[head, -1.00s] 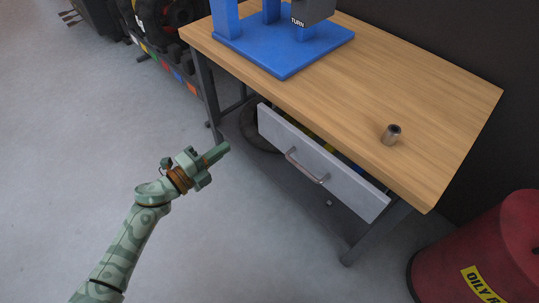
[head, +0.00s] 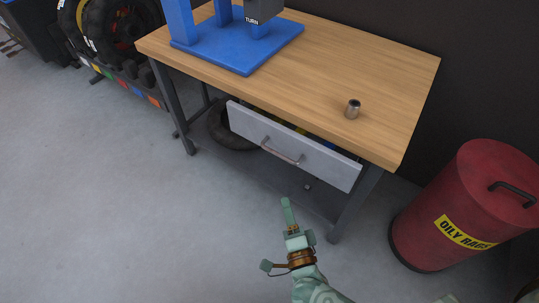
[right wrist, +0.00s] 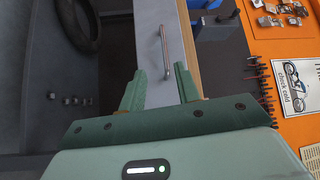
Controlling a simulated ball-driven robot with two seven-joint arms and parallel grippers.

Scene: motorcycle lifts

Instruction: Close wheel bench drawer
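The drawer (head: 292,146) under the wooden bench top has a light grey front and stands partly pulled out, with some yellow and blue showing inside. Its metal bar handle (head: 283,152) is on the front. My right gripper (head: 286,203) points toward the drawer from below it in the head view, apart from the front. In the right wrist view, the fingers of my right gripper (right wrist: 159,69) are spread and empty. The handle (right wrist: 165,47) and drawer front (right wrist: 150,22) lie ahead of them. My left gripper is not in view.
The wooden bench top (head: 350,60) carries a blue stand (head: 230,55) and a small metal cylinder (head: 352,109). A red oily-rags can (head: 470,205) stands right of the bench. A tire (head: 228,130) is under it.

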